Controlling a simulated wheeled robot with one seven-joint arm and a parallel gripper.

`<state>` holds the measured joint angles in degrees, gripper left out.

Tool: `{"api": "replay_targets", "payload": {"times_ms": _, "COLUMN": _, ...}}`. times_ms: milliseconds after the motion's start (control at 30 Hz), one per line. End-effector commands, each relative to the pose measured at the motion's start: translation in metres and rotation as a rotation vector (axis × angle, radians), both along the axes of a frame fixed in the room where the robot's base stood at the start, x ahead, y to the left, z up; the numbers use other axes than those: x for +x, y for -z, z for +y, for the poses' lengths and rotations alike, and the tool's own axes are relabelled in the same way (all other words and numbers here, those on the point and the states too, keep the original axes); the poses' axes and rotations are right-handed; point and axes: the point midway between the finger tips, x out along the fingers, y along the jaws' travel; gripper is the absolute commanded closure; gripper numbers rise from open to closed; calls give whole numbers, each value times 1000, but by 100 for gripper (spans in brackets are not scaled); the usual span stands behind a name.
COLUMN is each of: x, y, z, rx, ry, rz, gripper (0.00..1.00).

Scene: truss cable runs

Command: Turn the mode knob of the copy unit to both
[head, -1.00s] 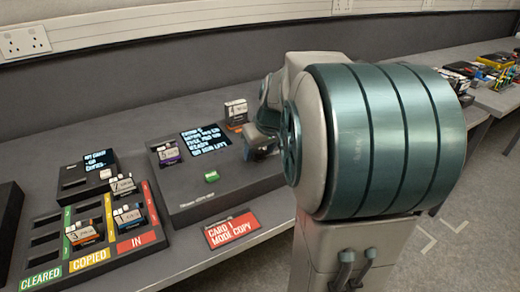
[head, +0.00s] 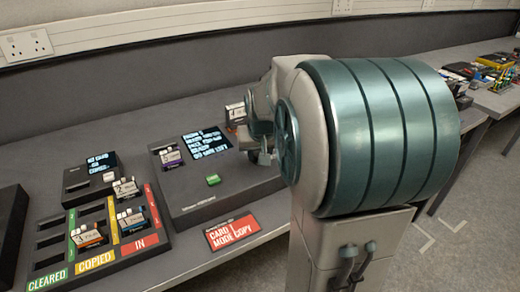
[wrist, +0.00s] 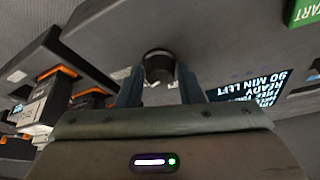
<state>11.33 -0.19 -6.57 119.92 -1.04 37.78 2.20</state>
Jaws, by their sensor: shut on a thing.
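The copy unit (head: 225,192) is a dark grey box on the bench, with a lit text screen (head: 206,144) and a green button (head: 213,180). The mode knob (wrist: 158,66) is a round black knob, seen in the wrist view between my fingertips. My gripper (wrist: 158,84) is shut on it, one finger on each side. In the head view my gripper (head: 266,156) is at the unit's right part, and my arm hides the knob. The knob's setting marks cannot be read.
A purple-marked card block (head: 170,156) and an orange-marked one (head: 237,115) stand at the unit. A tray (head: 150,254) with coloured lanes and several blocks lies to the left. A red sign (head: 233,231) is at the front edge.

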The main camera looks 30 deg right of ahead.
Motion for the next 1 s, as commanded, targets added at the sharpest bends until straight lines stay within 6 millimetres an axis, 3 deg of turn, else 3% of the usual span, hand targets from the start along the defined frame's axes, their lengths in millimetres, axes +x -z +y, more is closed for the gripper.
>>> {"api": "replay_targets", "payload": {"times_ms": 500, "x": 2, "y": 0, "z": 2, "rx": 0, "ry": 344, "rz": -2, "gripper": 90}}
{"api": "replay_targets", "payload": {"times_ms": 1000, "x": 2, "y": -1, "z": 2, "rx": 1, "ry": 429, "rz": -2, "gripper": 90}}
